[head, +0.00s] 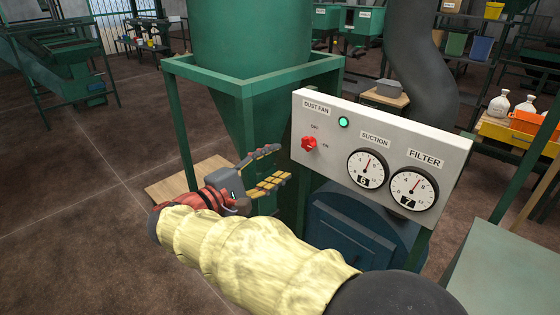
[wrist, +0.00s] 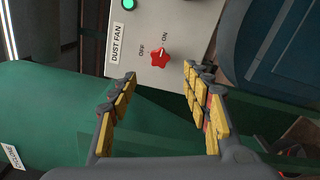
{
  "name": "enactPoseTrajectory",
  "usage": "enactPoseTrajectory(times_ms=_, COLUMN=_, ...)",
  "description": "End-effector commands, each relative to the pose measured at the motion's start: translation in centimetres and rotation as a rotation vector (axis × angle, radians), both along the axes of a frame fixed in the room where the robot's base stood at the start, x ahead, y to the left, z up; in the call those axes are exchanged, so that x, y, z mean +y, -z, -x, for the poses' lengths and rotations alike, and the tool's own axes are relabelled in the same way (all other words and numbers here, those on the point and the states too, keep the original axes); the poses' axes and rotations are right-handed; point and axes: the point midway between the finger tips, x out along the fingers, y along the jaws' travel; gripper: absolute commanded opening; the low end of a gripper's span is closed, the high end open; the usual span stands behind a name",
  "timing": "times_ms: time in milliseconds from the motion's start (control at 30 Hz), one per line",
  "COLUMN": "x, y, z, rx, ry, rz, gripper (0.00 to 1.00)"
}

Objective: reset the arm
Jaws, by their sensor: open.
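My gripper (head: 272,168) is open and empty in the head view, to the left of the grey control panel (head: 330,160) and a little below its red knob (head: 309,143). My arm in its yellow padded sleeve reaches in from the lower right. In the wrist view my gripper (wrist: 160,88) has its two yellow-padded fingers spread wide. The red knob (wrist: 160,57) shows beyond and between the fingertips, apart from them. It sits between the OFF and ON labels; in the wrist view its pointer is toward ON. A green lamp (head: 343,122) is lit on the panel.
A green hopper (head: 250,50) on a green frame stands behind my gripper. A dark blue box (head: 350,235) is below the panel, with a grey duct (head: 425,80) behind. The suction gauge (head: 367,169) and filter gauge (head: 413,188) are on the panel. Open floor (head: 80,190) lies left.

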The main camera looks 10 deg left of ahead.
Motion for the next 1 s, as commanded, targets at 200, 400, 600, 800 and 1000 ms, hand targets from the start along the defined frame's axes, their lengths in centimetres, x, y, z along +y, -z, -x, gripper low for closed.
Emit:
enactPoseTrajectory(times_ms=200, x=0.0, y=0.0, z=0.0, rx=0.000, ry=0.000, rz=0.000, gripper=0.48)
enactPoseTrajectory(times_ms=400, x=0.4, y=3.2, z=-0.1, rx=0.105, ry=-0.025, rz=-0.024, gripper=0.48)
enactPoseTrajectory(times_ms=600, x=-2.4, y=13.2, z=4.7, rx=0.434, ry=-0.002, rz=-0.189, gripper=0.48)
enactPoseTrajectory(times_ms=800, x=-9.8, y=17.1, z=12.8, rx=0.672, ry=0.140, rz=-0.584, gripper=0.48)
enactPoseTrajectory(times_ms=1000, x=-15.2, y=16.2, z=20.8, rx=0.694, ry=0.303, rz=-1.089, gripper=0.48)
